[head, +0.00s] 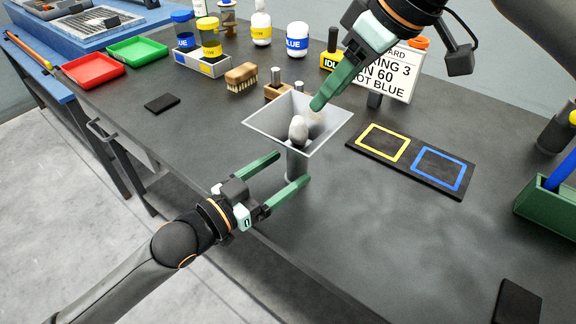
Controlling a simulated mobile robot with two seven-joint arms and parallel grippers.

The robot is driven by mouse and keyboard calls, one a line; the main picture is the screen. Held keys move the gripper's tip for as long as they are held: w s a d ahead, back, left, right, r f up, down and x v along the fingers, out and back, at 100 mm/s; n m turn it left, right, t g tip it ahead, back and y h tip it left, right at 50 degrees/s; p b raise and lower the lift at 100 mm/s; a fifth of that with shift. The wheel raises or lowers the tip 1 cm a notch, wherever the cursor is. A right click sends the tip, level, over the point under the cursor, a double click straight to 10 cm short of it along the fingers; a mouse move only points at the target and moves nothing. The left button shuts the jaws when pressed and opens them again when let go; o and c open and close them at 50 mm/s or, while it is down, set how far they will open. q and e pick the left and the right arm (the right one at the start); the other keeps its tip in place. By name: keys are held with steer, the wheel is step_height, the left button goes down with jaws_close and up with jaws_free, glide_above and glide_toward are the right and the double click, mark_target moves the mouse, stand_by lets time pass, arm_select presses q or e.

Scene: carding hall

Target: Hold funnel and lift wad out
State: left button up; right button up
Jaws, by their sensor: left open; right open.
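A grey square-mouthed funnel (262,124) stands on the dark bench, its narrow neck pointing down. A whitish wad (298,129) sits inside its mouth. My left gripper (292,169) is open beside the funnel's neck, below the mouth, with its green fingers extending toward it; I cannot tell whether they touch it. My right gripper (318,104) comes from above, with its green fingertips at the funnel's back right rim, near the wad. It is open and empty, though its fingers overlap in this view.
A black mat with yellow and blue squares (411,160) lies right of the funnel. A sign (388,72), a wooden brush (241,77) and a wooden block (277,91) stand behind. Red (93,70) and green trays (137,51) lie far left. The front right bench is mostly clear.

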arm_select(q)
steer(key=shift+x, duration=0.85)
jaws_close()
stand_by(0.8)
stand_by(1.8)
